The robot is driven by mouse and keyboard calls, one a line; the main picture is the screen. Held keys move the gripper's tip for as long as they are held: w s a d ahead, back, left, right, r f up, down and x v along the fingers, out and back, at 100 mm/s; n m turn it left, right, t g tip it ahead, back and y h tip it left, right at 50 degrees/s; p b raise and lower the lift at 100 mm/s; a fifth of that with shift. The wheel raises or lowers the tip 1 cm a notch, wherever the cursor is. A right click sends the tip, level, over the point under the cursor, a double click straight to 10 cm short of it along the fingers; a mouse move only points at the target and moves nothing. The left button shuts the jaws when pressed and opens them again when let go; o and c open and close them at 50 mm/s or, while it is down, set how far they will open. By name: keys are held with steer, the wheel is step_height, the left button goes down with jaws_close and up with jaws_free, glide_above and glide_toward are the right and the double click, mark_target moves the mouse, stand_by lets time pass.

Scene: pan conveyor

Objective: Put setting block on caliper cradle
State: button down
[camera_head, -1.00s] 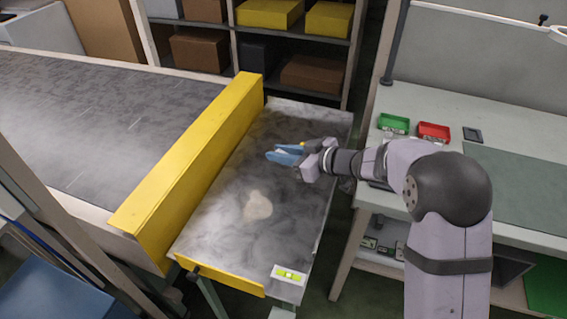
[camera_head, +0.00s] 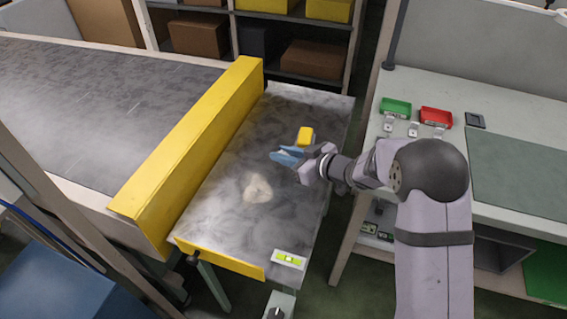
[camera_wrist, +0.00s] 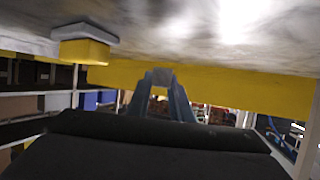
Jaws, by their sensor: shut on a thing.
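My gripper (camera_head: 283,157) has blue fingers and is low over the grey metal table. In the wrist view my gripper (camera_wrist: 163,82) is shut on a small grey block (camera_wrist: 160,76), which appears to be the setting block. The block is hard to make out in the head view. A yellow block-like thing (camera_head: 305,136) stands on the table just behind my gripper. It also shows in the wrist view (camera_wrist: 82,50), on a grey base. I cannot tell for sure which thing is the caliper cradle.
A yellow rail (camera_head: 190,150) separates the table (camera_head: 225,205) from the conveyor (camera_head: 80,105). A level with a green window (camera_head: 289,259) sits at the table's front corner. The workbench at right holds a green tray (camera_head: 395,106), a red tray (camera_head: 436,116) and small grey parts.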

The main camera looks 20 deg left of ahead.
mark_target(283, 170)
steer(key=shift+f, duration=1.85)
steer(key=shift+f, duration=0.2)
steer(key=c, duration=1.6)
jaws_free()
steer(key=shift+r, duration=0.1)
steer(key=shift+r, duration=0.15)
steer(key=v, duration=1.2)
steer(key=shift+o, duration=1.3)
steer(key=shift+s, duration=0.1)
